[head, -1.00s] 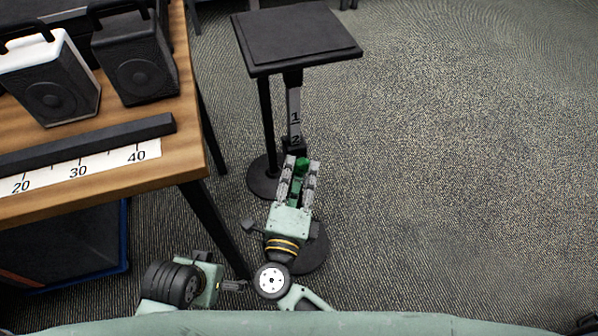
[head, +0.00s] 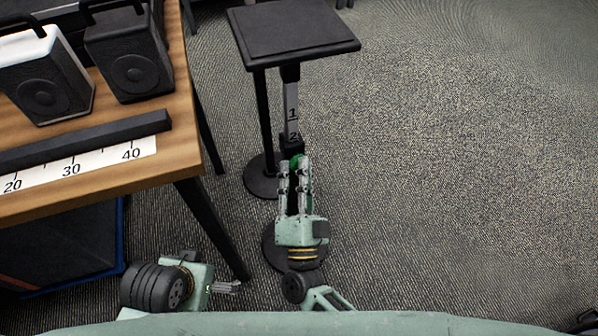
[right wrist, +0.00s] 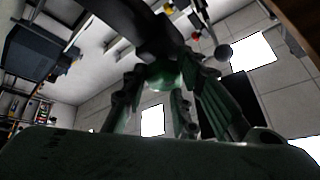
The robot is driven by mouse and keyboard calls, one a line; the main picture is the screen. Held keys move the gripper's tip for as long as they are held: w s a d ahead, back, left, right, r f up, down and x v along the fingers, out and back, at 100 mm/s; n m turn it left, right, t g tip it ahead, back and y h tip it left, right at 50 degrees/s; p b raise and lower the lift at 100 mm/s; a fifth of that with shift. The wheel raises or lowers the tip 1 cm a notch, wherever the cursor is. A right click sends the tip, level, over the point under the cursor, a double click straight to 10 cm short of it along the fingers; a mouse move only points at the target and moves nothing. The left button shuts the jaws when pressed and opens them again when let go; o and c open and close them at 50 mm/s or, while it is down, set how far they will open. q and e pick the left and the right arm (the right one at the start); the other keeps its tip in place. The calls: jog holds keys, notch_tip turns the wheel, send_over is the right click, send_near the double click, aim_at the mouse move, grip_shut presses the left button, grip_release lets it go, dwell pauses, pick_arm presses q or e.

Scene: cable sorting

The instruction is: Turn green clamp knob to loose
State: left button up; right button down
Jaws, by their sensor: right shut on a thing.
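The green clamp knob (head: 297,161) sits on the stand's post, just below the strip marked 1 and 2 (head: 291,110). My right gripper (head: 294,165) reaches up to it from below in the head view. Its fingers are shut on the knob and hide most of it. In the right wrist view the green knob (right wrist: 168,76) shows between the fingers, under a dark part of the stand. My left gripper (head: 225,287) is low at the left of the head view, far from the knob; its fingers are small, and I cannot tell whether they are open.
The stand carries a black top plate (head: 293,28) on posts with round black feet (head: 262,180). A wooden table (head: 100,190) with a white speaker (head: 45,75), a black speaker (head: 128,60) and a ruler strip (head: 75,168) stands at the left. Carpet (head: 450,180) on the right is clear.

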pick_arm(q)
jog(key=shift+a, duration=0.1)
pick_arm(e)
jog(key=n, duration=0.1)
jog(key=f+n+y, duration=0.1)
jog(key=n, duration=0.1)
jog(key=shift+d+y, duration=0.3)
jog(key=shift+d, duration=0.05)
pick_arm(q)
jog(key=shift+w, duration=0.3)
pick_arm(e)
jog(key=shift+d, duration=0.1)
jog(key=c, duration=1.7)
grip_release()
jog(key=shift+o, duration=0.7)
jog(key=shift+w, duration=0.1)
pick_arm(q)
jog(key=shift+d, duration=0.25)
pick_arm(e)
jog(key=shift+r, duration=0.1)
pick_arm(q)
jog(key=shift+s+f, duration=0.1)
jog(key=shift+s, duration=0.15)
pick_arm(e)
jog(key=shift+r, duration=0.15)
